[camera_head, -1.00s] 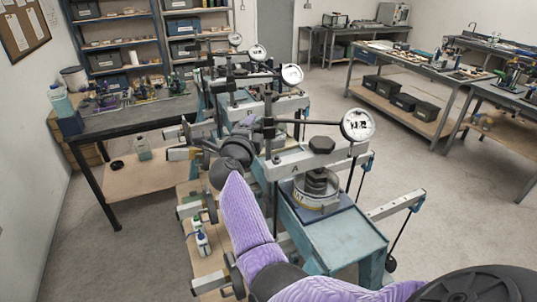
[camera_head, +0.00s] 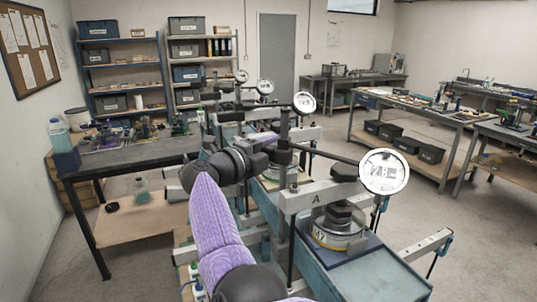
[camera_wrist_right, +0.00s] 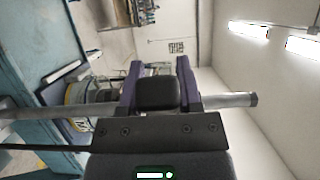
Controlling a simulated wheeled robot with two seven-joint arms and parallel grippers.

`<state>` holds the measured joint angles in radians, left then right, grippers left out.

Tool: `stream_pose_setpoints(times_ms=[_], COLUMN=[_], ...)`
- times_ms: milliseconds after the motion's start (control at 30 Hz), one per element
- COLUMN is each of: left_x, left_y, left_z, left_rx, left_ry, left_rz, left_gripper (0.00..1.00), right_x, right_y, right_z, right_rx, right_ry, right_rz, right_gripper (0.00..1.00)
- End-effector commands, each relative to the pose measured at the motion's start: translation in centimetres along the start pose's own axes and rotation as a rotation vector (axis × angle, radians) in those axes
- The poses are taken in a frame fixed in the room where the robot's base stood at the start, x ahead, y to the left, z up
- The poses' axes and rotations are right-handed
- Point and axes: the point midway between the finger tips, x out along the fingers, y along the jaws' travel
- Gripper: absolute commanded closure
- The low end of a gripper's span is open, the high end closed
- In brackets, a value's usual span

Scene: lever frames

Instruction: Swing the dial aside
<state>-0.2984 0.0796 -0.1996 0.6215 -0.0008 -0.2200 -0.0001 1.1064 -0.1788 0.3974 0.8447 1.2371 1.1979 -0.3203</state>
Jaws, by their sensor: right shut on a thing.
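The nearest dial (camera_head: 384,171) is a white round gauge on a dark horizontal arm (camera_head: 333,157). The dial hangs to the right of the post, above a dark bolt and a round metal piece (camera_head: 337,236). My right gripper (camera_head: 268,143) is at the post, left of the dial. In the right wrist view its purple fingers (camera_wrist_right: 159,88) are shut on a black block (camera_wrist_right: 157,94) by the grey post (camera_wrist_right: 230,100). My left gripper is out of view.
More frames with dials (camera_head: 304,103) stand in a row behind. A dark workbench (camera_head: 140,156) is at left, and other benches (camera_head: 430,110) stand at right. Floor is open between the row and the right benches.

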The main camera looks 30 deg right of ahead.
Motion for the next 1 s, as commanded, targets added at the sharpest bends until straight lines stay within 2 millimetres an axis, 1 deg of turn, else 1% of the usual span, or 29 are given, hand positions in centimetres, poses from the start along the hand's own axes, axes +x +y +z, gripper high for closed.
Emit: stream_pose_setpoints(times_ms=[400, 433, 467, 500, 567, 600, 867, 967, 1000], left_x=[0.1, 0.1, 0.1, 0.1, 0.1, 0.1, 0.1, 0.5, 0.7], left_y=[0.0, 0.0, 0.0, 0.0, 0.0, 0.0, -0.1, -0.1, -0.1], left_z=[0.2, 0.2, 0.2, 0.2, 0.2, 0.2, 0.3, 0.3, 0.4], left_rx=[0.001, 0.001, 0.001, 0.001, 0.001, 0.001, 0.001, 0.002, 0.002], left_ry=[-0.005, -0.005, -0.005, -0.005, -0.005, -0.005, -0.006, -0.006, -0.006], left_rz=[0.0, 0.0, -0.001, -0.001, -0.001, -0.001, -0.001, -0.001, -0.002], left_gripper=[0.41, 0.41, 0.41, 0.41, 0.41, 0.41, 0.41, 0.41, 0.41], right_x=[0.0, 0.0, 0.0, 0.0, 0.0, 0.0, -0.2, -1.8, -2.8], right_y=[0.0, 0.0, 0.0, 0.0, 0.0, 0.0, 0.0, 0.2, 0.2], right_z=[0.0, 0.0, 0.0, 0.0, 0.0, 0.0, 0.0, 0.1, 0.1], right_rx=[0.001, 0.001, 0.001, 0.001, 0.001, 0.001, 0.001, 0.003, 0.003], right_ry=[0.005, 0.005, 0.005, 0.005, 0.005, 0.005, 0.004, 0.001, 0.001], right_rz=[0.001, 0.001, 0.001, 0.001, 0.0, 0.0, 0.0, 0.001, 0.002], right_gripper=[1.0, 0.5, 0.43, 0.35, 0.22, 0.21, 0.21, 0.21, 0.21])
